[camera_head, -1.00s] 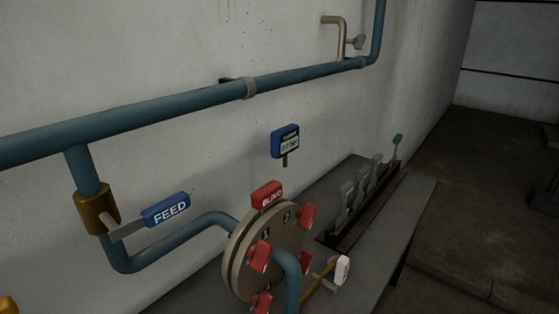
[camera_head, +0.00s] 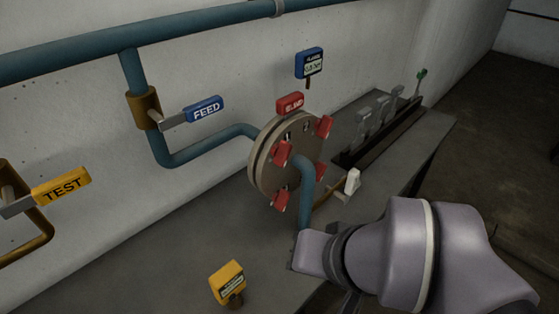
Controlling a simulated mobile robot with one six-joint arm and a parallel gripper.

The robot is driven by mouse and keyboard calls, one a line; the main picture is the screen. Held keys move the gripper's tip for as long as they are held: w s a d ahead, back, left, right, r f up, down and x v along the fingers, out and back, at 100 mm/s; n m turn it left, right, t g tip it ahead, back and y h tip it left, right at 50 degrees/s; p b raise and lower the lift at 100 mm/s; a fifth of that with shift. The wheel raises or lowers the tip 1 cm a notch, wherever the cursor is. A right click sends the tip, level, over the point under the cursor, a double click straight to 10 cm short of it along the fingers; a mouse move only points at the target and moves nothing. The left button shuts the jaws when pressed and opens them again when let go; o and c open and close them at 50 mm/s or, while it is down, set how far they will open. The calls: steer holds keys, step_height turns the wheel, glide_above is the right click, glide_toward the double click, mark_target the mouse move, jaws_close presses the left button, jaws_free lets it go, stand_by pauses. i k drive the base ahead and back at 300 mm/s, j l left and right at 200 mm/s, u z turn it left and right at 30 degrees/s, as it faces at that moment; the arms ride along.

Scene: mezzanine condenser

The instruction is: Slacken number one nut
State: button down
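A round tan flange (camera_head: 262,166) stands on the grey bench with several red wing nuts around its face. They are at upper left (camera_head: 281,153), upper right (camera_head: 324,126), lower left (camera_head: 280,201) and lower right (camera_head: 320,171). Small dark number plates sit on the face, too small to read now, so I cannot tell which nut is number one. My lavender arm (camera_head: 405,250) shows at lower right, apart from the nuts. I cannot make out my gripper's fingers.
A red BLIND tag (camera_head: 290,103) tops the flange. FEED (camera_head: 203,109) and TEST (camera_head: 62,187) levers stick out at left. A blue gauge (camera_head: 309,63), yellow sign (camera_head: 228,282), white-handled lever (camera_head: 352,181) and grey lever row (camera_head: 378,118) are nearby. Bare bench lies left of the flange.

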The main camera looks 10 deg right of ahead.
mark_target(281, 151)
steer(key=k+z, duration=0.15)
steer(key=z, duration=0.25)
steer(key=k+j+z, duration=0.1)
steer(key=z, duration=0.25)
steer(key=k+z, duration=0.15)
steer(key=z, duration=0.25)
